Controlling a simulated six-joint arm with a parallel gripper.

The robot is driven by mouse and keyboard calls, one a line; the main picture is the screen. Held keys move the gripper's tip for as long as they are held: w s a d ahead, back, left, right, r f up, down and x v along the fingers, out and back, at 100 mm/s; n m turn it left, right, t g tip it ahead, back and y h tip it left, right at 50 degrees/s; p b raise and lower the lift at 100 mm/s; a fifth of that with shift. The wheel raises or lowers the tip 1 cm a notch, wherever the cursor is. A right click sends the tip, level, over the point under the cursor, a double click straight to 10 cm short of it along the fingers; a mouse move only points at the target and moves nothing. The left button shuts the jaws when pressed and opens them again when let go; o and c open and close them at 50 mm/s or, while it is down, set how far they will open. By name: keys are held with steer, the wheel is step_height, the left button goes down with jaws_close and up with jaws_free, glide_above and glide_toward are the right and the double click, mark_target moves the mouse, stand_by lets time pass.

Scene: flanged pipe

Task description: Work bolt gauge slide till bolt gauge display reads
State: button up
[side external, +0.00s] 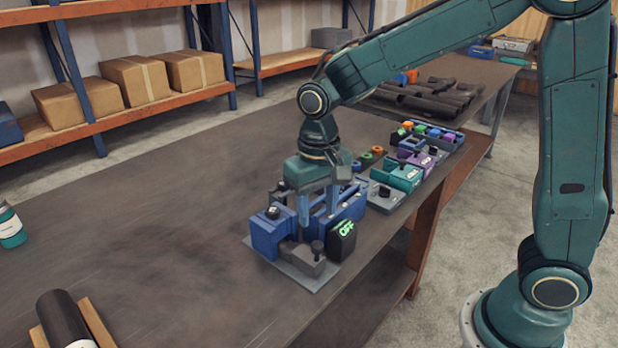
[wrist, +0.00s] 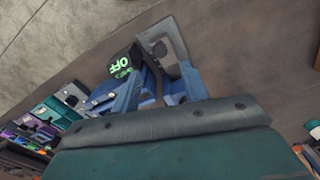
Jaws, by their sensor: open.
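The bolt gauge is a blue device (side external: 265,236) on a light grey base plate (side external: 290,275) near the bench's front edge. Its black display (side external: 342,240) shows green "OFF"; the display also shows in the wrist view (wrist: 121,66). A grey block with a dark knob (side external: 303,259) sits at the front of the gauge; I cannot tell for sure whether it is the slide. My gripper (side external: 318,218) points down over the gauge with its blue fingers apart. In the wrist view, my gripper (wrist: 162,88) straddles part of the gauge, and contact is unclear.
Several coloured devices, including a teal one (side external: 403,177), line the bench to the right of the gauge. Dark pipes (side external: 425,97) lie farther back. A dark cylinder (side external: 65,318) rests on a wooden cradle at the lower left. The bench left of the gauge is mostly clear.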

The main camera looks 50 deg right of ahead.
mark_target(317, 243)
steer(key=shift+f, duration=3.9)
jaws_close()
